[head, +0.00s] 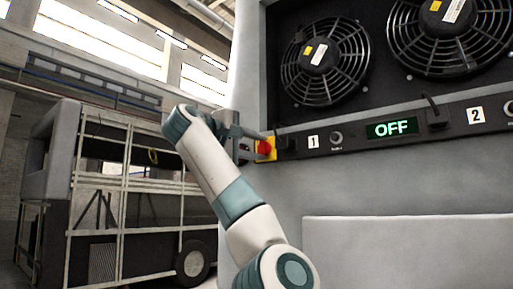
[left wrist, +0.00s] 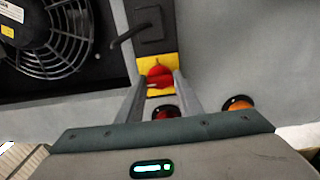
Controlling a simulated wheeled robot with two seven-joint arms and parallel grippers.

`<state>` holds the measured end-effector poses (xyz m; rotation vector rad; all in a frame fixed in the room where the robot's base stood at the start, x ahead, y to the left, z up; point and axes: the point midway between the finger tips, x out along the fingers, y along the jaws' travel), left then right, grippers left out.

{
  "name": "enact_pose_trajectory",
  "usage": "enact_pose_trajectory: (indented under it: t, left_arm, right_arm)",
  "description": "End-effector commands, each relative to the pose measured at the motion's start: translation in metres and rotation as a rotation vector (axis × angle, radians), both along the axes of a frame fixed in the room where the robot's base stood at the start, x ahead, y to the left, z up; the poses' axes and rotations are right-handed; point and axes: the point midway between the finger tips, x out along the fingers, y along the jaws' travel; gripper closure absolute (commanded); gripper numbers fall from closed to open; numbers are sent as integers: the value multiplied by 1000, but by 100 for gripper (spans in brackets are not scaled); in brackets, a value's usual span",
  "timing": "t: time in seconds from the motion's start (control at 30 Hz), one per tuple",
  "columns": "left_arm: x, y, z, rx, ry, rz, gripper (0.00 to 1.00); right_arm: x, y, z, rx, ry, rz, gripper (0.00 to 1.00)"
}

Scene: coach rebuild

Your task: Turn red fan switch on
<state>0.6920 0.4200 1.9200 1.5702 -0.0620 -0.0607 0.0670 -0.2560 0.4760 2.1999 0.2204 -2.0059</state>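The red switch (head: 264,147) sits on a yellow plate at the left end of the black panel strip. In the left wrist view the red switch (left wrist: 160,77) shows between the fingertips, with the yellow plate around it. My left gripper (head: 255,145) is at the switch, one finger to each side of it. In the left wrist view the fingers of the left gripper (left wrist: 161,84) stand apart; whether they touch the switch is unclear. The display (head: 392,128) reads OFF in green. My right gripper is not in view.
Two black fans (head: 326,61) are set above the strip. Knobs such as this one (head: 336,138) and labels 1 and 2 lie along it. A red light (left wrist: 166,112) and an orange light (left wrist: 238,103) are near the fingers. A grey wall panel (head: 400,240) lies below.

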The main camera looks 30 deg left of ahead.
Motion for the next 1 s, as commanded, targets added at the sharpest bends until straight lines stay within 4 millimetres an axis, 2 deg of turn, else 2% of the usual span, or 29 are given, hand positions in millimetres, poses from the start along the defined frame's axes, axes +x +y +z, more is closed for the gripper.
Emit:
enact_pose_trajectory:
  t: [0.27, 0.47, 1.0]
  left_arm:
    - [0, 0, -2, 23, 0, -1, 90]
    - [0, 1, -4, 97, -4, 0, 90]
    - [0, 1, -6, 536, -36, 0, 90]
  right_arm:
    - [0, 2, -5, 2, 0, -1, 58]
    - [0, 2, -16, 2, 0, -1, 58]
    - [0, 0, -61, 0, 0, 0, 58]
